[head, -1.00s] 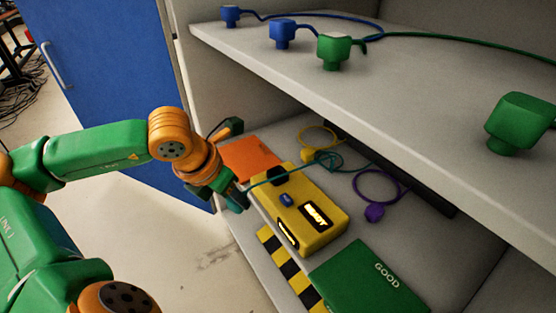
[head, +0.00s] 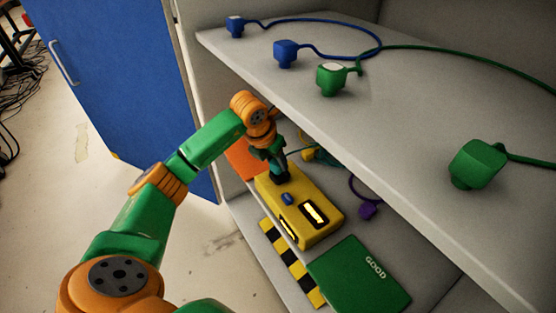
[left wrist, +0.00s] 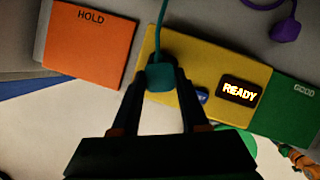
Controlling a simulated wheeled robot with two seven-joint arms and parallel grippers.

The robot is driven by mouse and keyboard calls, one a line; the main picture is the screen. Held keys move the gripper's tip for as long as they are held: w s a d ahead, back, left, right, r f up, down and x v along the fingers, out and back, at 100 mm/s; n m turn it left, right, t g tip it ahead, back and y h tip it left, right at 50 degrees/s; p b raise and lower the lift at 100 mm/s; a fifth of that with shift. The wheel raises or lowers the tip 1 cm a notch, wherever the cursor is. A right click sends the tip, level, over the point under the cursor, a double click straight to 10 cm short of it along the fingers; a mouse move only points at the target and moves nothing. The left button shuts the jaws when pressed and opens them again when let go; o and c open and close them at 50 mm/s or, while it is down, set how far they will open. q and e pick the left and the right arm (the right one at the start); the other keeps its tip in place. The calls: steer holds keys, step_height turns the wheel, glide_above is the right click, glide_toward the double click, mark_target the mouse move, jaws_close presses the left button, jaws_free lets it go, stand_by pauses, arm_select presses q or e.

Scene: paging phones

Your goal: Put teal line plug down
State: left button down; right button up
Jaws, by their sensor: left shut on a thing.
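My left gripper (head: 281,176) is shut on the teal plug (left wrist: 160,79), with the plug between its fingertips. The teal cord (left wrist: 160,30) runs away from the plug toward the top of the left wrist view. Gripper and plug are over the left end of the yellow box (head: 323,230). The box also shows in the left wrist view (left wrist: 190,80), with a lit READY display (left wrist: 239,91) and a blue button. The plug's underside is hidden, so I cannot tell whether it touches the box.
An orange HOLD pad (left wrist: 88,50) lies left of the box and a green GOOD pad (head: 355,280) right of it. A purple plug (head: 368,211) lies behind. The upper shelf (head: 400,120), bearing blue and green plugs, overhangs this space. A striped strip (head: 290,262) runs along the front.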

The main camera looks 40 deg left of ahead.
arm_select(q)
steer(key=shift+x, duration=0.95)
steer(key=shift+w+r, duration=0.1)
steer(key=shift+w, duration=0.05)
arm_select(e)
steer(key=shift+w+a+f, duration=0.1)
steer(key=shift+w, duration=0.05)
arm_select(q)
steer(key=shift+f+b, duration=0.35)
steer(key=shift+b, duration=0.05)
steer(key=shift+c, duration=2.1)
jaws_free()
arm_select(e)
steer(key=shift+w+a+f, duration=0.1)
steer(key=shift+w, duration=0.2)
arm_select(q)
steer(key=shift+r, duration=0.1)
